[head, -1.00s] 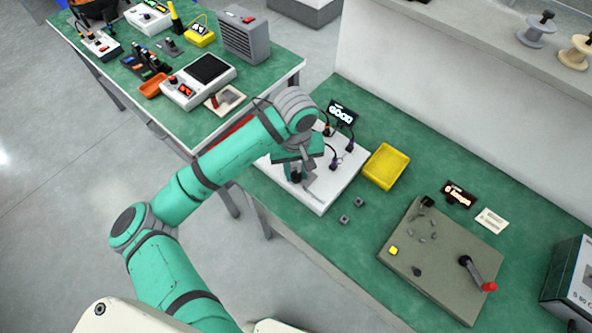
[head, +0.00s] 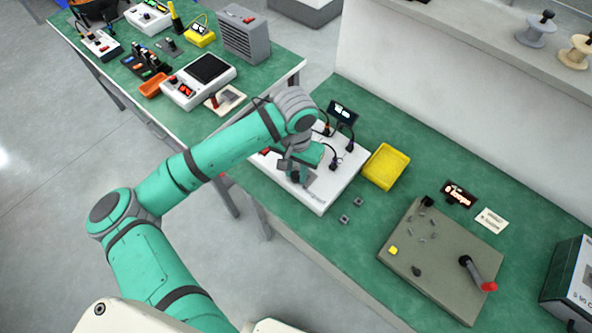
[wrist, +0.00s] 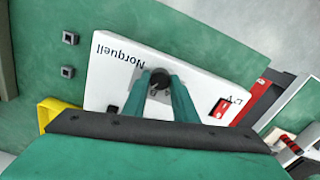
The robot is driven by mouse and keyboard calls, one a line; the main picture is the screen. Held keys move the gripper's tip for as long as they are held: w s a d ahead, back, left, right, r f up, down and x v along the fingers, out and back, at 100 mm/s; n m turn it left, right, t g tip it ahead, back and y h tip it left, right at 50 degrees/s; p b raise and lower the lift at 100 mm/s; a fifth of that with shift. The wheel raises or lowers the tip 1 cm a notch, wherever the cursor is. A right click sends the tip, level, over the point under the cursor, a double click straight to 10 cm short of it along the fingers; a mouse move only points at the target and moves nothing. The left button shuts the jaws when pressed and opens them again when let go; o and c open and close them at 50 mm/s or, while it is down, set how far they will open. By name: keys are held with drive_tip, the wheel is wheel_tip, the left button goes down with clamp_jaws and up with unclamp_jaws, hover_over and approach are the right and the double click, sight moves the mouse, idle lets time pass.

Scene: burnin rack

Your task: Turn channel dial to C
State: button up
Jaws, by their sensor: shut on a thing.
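The channel dial (wrist: 160,78) is a small black knob on a grey patch of the white Norquell panel (wrist: 115,85). In the wrist view my gripper (wrist: 160,82) has its two green fingers on either side of the dial and is shut on it. Small letters show between the fingers but are too small to read surely, and I cannot tell where the dial points. In the head view my gripper (head: 297,177) is low over the near part of the white panel (head: 318,200) and largely hides the dial.
A small black display (head: 342,112) stands behind the panel, with dark plugs and cables near it. A red switch (wrist: 222,107) is beside the dial. A yellow tray (head: 386,167) and two small grey blocks (head: 344,219) lie to the right. A grey lever board (head: 440,262) is farther right.

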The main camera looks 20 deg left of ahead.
sight(295, 175)
drive_tip(key=shift+m, duration=1.3)
drive_tip(key=o, duration=1)
drive_tip(key=shift+o, duration=0.2)
drive_tip(key=shift+r, duration=0.1)
wheel_tip(295, 175, up, 11)
drive_tip(key=shift+a+f, duration=0.1)
drive_tip(key=shift+f, duration=0.1)
